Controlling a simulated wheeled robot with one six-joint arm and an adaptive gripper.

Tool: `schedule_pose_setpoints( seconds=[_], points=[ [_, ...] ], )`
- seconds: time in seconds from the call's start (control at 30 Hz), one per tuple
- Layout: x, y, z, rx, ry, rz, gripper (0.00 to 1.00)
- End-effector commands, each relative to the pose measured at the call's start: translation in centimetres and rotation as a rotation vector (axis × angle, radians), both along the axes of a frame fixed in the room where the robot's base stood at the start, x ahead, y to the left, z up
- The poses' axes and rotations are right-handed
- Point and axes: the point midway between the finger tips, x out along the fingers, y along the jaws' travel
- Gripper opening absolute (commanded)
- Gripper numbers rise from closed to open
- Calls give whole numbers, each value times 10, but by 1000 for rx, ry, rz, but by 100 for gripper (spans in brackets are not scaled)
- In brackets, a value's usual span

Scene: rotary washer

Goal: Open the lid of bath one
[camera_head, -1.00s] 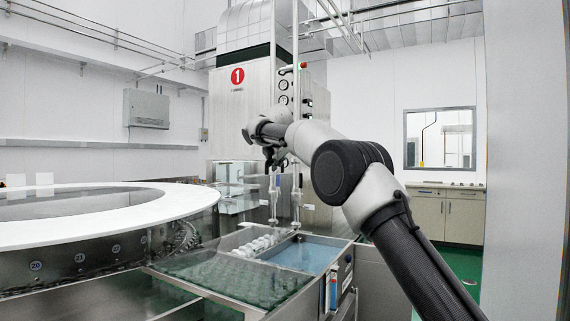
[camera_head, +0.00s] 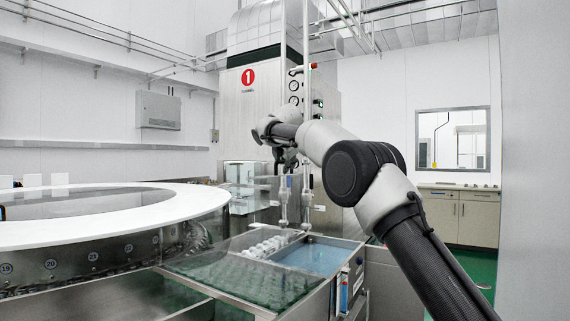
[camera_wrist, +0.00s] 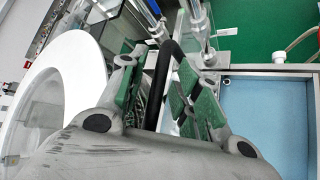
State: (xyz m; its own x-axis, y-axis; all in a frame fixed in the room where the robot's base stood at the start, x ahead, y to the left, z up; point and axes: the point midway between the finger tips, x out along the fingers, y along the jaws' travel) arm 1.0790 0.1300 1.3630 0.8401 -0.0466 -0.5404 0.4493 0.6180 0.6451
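A bath (camera_head: 165,282) has several compartments. One section is under a clear, green-tinted cover (camera_head: 235,277); another, with pale blue liquid (camera_head: 318,258), looks uncovered. I cannot tell which part is bath one or pick out its lid for certain. My gripper (camera_head: 284,160) hangs above the bath's far side, in front of the tall machine. In the wrist view its green-padded fingers (camera_wrist: 163,72) are spread apart. A black curved bar (camera_wrist: 166,60) appears between them; I cannot tell if it touches them. The blue section (camera_wrist: 265,120) lies to their right.
A large white ring (camera_head: 95,210) over a numbered carousel fills the left. A steel cabinet marked 1 (camera_head: 258,100) stands behind. Two upright clear-and-metal fittings (camera_head: 283,205) stand close below my gripper. Green floor (camera_head: 480,268) shows at right, before a beige cupboard (camera_head: 458,215).

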Motion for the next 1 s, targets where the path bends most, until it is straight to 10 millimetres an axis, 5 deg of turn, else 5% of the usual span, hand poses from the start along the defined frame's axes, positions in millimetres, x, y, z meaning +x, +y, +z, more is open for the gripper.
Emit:
schedule_pose_setpoints(
  seconds=[0.5, 1.0],
  points=[
    [-83, 5, 54, 1, -3, 2, 34],
    [-99, 5, 64, 0, -2, 0, 34]
  ],
)
